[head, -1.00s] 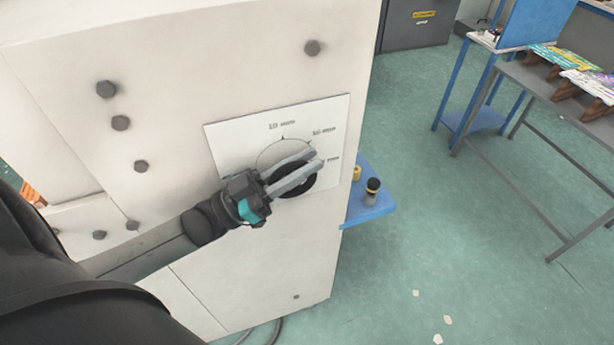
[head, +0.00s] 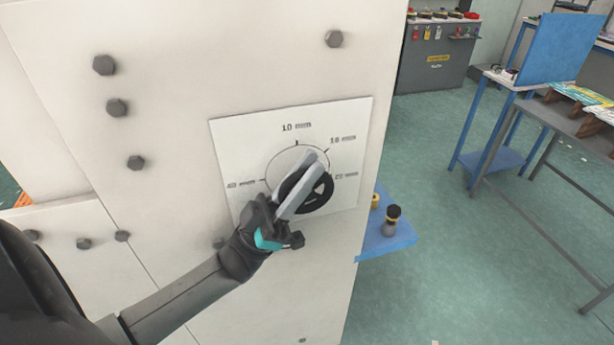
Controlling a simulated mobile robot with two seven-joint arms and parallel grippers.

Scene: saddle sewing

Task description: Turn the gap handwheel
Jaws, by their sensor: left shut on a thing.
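The gap handwheel (head: 318,199) is a black round knob with a pale triangular mark, on a white dial plate (head: 232,140) fixed to the machine's cream side. Tick labels in mm, one reading 1.0 mm at the top, surround it. The pale triangle sits on the right part of the knob. My left gripper (head: 306,176) is shut on the handwheel, its grey fingers slanting up and right across it and hiding its left part. My right gripper is not in view.
The cream machine panel (head: 190,60) carries several dark bolts. A blue shelf (head: 385,243) with a small black-topped bottle (head: 391,221) juts out right of it. A grey table (head: 558,116) and blue stand stand farther right. Green floor (head: 480,270) lies open between.

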